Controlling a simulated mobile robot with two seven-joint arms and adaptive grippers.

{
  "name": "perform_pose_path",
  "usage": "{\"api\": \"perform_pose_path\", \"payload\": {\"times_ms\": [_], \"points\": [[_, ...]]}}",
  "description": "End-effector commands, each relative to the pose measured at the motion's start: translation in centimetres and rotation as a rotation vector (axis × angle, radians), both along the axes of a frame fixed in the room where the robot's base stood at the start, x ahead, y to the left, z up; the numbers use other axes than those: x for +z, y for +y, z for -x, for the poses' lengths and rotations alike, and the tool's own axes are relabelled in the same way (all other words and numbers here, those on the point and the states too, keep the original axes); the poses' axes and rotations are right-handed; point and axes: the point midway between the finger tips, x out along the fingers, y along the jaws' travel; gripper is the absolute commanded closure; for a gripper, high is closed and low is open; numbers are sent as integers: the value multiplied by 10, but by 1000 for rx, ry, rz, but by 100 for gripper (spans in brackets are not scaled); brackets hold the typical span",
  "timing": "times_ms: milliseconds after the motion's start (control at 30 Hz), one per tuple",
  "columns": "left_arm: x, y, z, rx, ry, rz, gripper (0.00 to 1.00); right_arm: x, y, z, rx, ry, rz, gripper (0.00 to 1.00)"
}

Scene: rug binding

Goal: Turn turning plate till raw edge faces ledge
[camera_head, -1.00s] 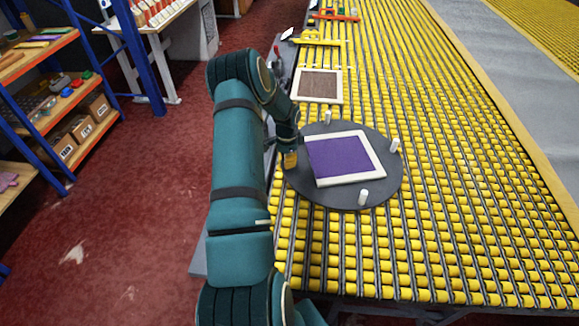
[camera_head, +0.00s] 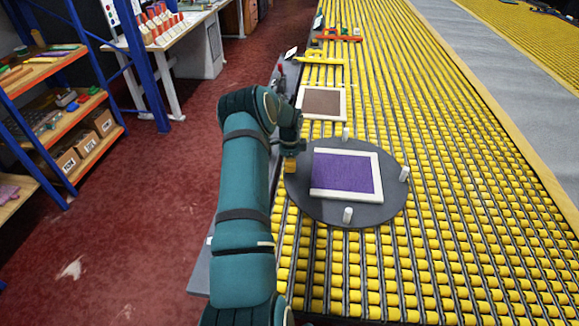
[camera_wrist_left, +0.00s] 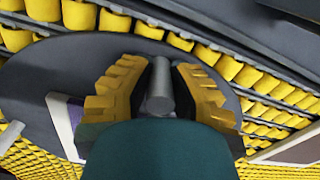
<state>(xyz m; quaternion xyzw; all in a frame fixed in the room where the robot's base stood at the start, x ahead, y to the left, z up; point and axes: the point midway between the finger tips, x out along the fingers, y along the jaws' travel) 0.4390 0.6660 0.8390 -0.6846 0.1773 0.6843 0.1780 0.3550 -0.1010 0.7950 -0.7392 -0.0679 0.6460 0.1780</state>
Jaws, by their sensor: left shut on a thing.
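The turning plate (camera_head: 300,203) is a dark grey disc on the roller table, with upright pale pegs (camera_head: 404,173) near its rim. A purple rug (camera_head: 345,172) lies on it with white binding along its top, right and bottom sides. Its left side shows no broad white strip and points left, towards the grey ledge (camera_head: 285,88) along the table's left edge. My left gripper (camera_head: 291,165) is at the plate's left rim. In the left wrist view its yellow fingers are shut on a grey peg (camera_wrist_left: 160,88). The right gripper is out of view.
A brown rug with a white border (camera_head: 322,102) lies on the rollers beyond the plate. Yellow (camera_head: 322,60) and red (camera_head: 337,37) items lie farther back. The rollers (camera_head: 470,230) right of the plate are clear. A shelf with boxes (camera_head: 68,160) stands at the left.

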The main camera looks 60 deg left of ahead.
Motion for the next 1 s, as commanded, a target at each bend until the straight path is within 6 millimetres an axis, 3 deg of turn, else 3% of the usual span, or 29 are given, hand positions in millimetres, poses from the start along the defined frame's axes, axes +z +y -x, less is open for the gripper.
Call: {"api": "perform_pose_path", "payload": {"times_ms": [367, 400, 467, 500, 833, 1000], "points": [[-1, 0, 0, -4, 2, 2, 100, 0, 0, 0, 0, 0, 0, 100], [-1, 0, 0, -3, 2, 2, 74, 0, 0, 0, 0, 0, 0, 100], [-1, 0, 0, -3, 2, 2, 53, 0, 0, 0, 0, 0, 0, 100], [-1, 0, 0, -3, 2, 2, 48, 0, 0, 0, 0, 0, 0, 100], [2, 0, 0, -3, 0, 0, 48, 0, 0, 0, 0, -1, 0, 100], [21, 1, 0, -3, 0, -2, 48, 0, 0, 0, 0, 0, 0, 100]]}}
